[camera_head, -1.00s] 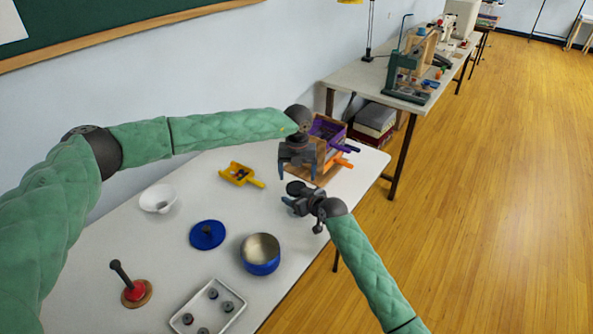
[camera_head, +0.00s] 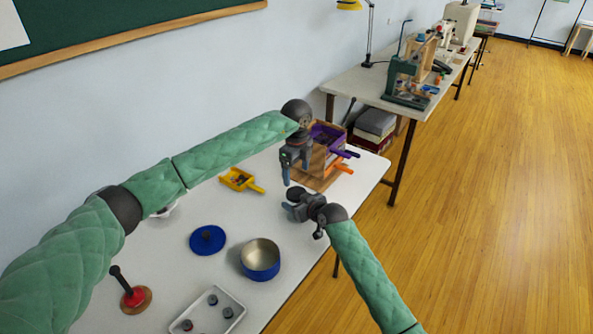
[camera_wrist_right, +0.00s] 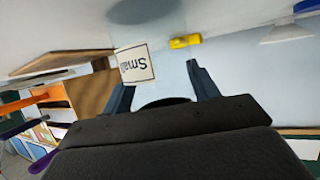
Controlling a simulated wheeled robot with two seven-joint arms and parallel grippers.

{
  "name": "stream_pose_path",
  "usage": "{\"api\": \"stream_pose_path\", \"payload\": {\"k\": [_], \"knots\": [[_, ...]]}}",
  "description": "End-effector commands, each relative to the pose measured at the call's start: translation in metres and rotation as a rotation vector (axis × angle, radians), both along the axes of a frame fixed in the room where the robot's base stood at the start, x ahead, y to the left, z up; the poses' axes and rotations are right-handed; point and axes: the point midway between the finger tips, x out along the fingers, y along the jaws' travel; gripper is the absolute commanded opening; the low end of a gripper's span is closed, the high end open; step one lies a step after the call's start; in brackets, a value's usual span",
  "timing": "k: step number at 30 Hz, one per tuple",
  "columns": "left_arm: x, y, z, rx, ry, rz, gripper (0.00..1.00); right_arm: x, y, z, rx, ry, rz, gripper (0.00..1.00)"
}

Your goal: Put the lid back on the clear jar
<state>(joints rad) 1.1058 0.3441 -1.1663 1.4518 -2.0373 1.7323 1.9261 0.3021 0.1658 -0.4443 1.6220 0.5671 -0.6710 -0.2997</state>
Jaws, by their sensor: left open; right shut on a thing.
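My left gripper (camera_head: 292,172) is open, fingers pointing down, just behind and above the right one. I cannot make out the clear jar in the head view. In the wrist view, a pale label reading "Small" (camera_wrist_right: 136,64) shows beside one finger; whether it is on the jar is unclear.
A wooden organiser (camera_head: 318,165) with purple and orange scoops stands behind the grippers. My left arm partly covers a white bowl.

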Motion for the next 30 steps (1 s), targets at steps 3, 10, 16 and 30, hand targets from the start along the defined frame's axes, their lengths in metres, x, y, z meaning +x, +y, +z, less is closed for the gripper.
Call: {"api": "stream_pose_path", "payload": {"k": [3,10,16,30], "knots": [[0.000,0.000,0.000,0.000,0.000,-0.001,0.80,0.000,0.000,0.000,0.000,0.000,0.000,0.00],[0.000,0.000,-0.002,0.001,0.001,-0.003,0.80,0.000,0.000,0.000,0.000,0.000,0.000,0.00],[-0.001,0.000,-0.016,0.000,0.002,-0.004,0.80,0.000,0.000,0.000,0.001,-0.001,0.000,0.00],[-0.001,0.000,-0.074,0.000,0.002,-0.003,0.80,0.000,0.000,0.000,0.001,-0.001,0.000,0.00]]}}
